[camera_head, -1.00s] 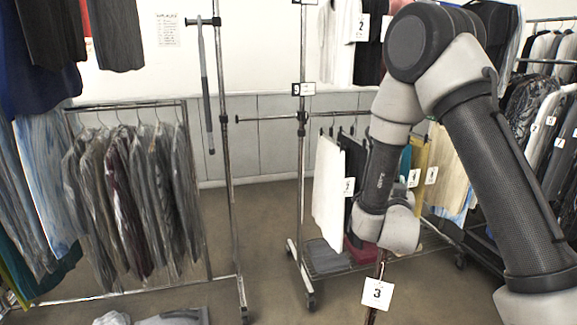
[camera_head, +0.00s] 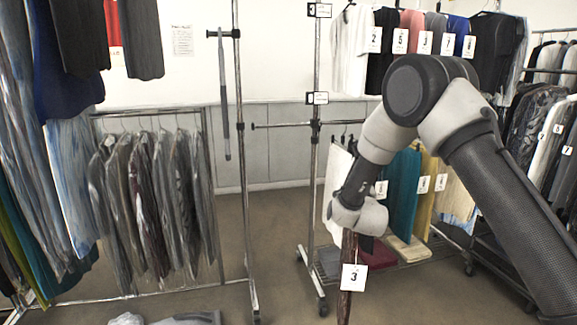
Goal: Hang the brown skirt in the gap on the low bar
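The brown skirt (camera_head: 348,250) hangs narrow and almost edge-on below my wrist, with a white tag reading 3 (camera_head: 354,277). My gripper (camera_head: 350,231) is at its top; its fingers are hard to make out, but the skirt hangs from it clear of the floor. My arm hides the stretch between white and teal, so the gap cannot be judged.
The rack's upright post (camera_head: 315,170) stands left of my gripper, on a wheeled base. Folded cloths (camera_head: 378,254) lie on its lower shelf. An upper row of tagged tops (camera_head: 385,45) hangs above. Another rack of covered garments (camera_head: 155,190) stands left; open floor lies between.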

